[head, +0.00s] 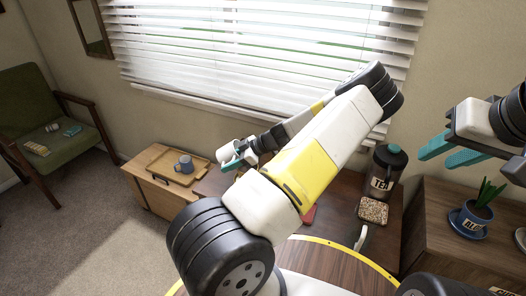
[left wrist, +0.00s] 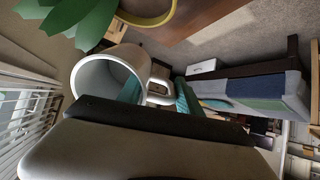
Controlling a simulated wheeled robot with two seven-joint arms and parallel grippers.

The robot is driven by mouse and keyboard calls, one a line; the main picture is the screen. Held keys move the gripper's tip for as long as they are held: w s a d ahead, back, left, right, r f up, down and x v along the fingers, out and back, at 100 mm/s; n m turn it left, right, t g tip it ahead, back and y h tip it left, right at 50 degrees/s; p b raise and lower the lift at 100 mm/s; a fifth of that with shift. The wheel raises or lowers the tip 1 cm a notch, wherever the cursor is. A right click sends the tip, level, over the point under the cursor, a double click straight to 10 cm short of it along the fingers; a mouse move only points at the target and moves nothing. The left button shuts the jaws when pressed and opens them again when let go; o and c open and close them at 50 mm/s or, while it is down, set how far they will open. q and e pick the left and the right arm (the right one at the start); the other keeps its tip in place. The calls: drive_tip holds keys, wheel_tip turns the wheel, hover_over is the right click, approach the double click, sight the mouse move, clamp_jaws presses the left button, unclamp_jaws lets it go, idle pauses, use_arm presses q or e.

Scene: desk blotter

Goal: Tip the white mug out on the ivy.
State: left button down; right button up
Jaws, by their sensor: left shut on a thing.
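The white mug (left wrist: 88,76) shows large in the left wrist view, tilted, with its open mouth towards the camera. I cannot tell what is inside it. In the head view the mug (head: 225,151) is small, at the end of my left arm by the gripper (head: 238,158). Broad green leaves (left wrist: 75,18) are close to the mug in the left wrist view; I cannot tell if they are the ivy. My right gripper (head: 447,152) is open and empty at the right.
A wooden tray (head: 156,173) with a blue mug (head: 183,164) stands left of my left gripper. A tea canister (head: 384,172), a box of grains (head: 373,211) and a labelled blue pot (head: 470,221) are at the right. A green armchair (head: 38,108) stands far left.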

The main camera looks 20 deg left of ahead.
sight(224, 164)
use_arm(q)
drive_tip(key=a+f+h, duration=0.1)
drive_tip(key=h, duration=0.1)
drive_tip(key=f+t+h, duration=0.1)
drive_tip(key=h, duration=0.1)
drive_tip(key=a+f+h+p, duration=0.1)
drive_tip(key=h, duration=0.1)
drive_tip(key=shift+s+a+t, duration=0.35)
drive_tip(key=shift+s+t, duration=0.05)
drive_tip(key=shift+s+a+f+t+h, duration=0.1)
drive_tip(key=shift+a+f+h, duration=0.2)
drive_tip(key=shift+f, duration=0.35)
drive_tip(key=shift+a+f+t+h, duration=0.1)
drive_tip(key=shift+a+f+h, duration=0.05)
drive_tip(key=shift+f+h, duration=0.4)
drive_tip(key=shift+s+a+f+t+h, duration=0.1)
drive_tip(key=shift+a+f+h, duration=0.15)
drive_tip(key=shift+f, duration=0.5)
drive_tip(key=shift+a+f+t+h, duration=0.25)
drive_tip(key=shift+a+t+h, duration=0.1)
drive_tip(key=shift+h, duration=0.55)
drive_tip(key=shift+s, duration=0.1)
